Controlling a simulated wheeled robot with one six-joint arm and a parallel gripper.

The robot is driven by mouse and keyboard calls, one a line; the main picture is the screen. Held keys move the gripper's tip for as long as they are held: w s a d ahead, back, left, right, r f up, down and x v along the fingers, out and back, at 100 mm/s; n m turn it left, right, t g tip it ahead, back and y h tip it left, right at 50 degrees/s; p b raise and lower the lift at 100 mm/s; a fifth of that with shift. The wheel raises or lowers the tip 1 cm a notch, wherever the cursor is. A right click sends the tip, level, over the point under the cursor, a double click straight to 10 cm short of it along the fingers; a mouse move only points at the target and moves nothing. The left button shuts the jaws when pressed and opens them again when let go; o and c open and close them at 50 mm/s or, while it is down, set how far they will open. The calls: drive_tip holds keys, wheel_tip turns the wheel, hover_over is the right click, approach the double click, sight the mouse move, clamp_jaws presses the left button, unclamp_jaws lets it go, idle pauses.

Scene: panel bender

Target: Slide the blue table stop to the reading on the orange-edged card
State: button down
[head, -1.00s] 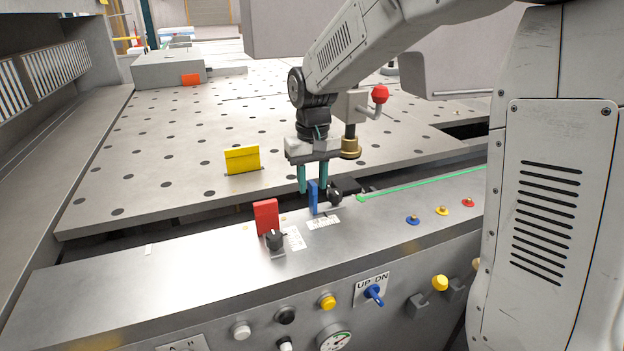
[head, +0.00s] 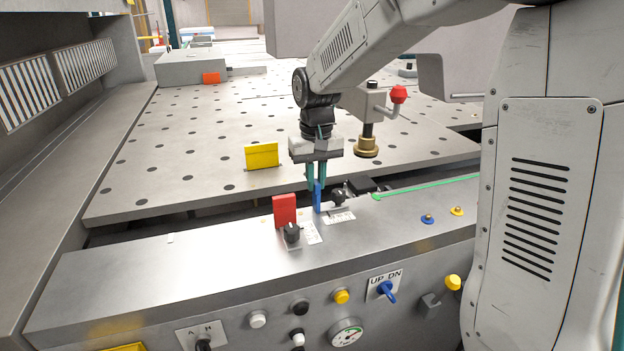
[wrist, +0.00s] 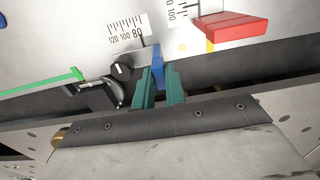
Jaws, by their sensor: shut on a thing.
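The blue table stop (head: 317,198) stands upright at the back edge of the metal rail, beside a black knob (head: 338,199). My gripper (head: 317,185) is shut on its upper part from above. In the wrist view the blue stop (wrist: 157,64) shows between the two green fingers (wrist: 159,86). A white scale (wrist: 128,32) marked 120, 100, 80 lies next to it, the stop being just past the 80 end.
A red stop (head: 285,211) with its own knob (head: 291,233) and scale (head: 312,232) stands close left. A yellow plate (head: 262,156) stands on the perforated table (head: 190,150). A red-knobbed clamp (head: 398,94) is right of my gripper. A green strip (head: 425,187) runs right.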

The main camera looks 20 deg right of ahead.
drive_tip(key=c, duration=1.4)
unclamp_jaws()
drive_tip(key=shift+a, duration=0.1)
drive_tip(key=shift+c, duration=0.2)
drive_tip(key=shift+r, duration=0.1)
wheel_tip(320, 180, up, 8)
drive_tip(key=shift+f, duration=0.15)
drive_tip(key=s+f+n+t, duration=0.1)
drive_tip(key=s+f, duration=0.1)
drive_tip(key=s, duration=2.8)
drive_tip(key=shift+d, duration=0.35)
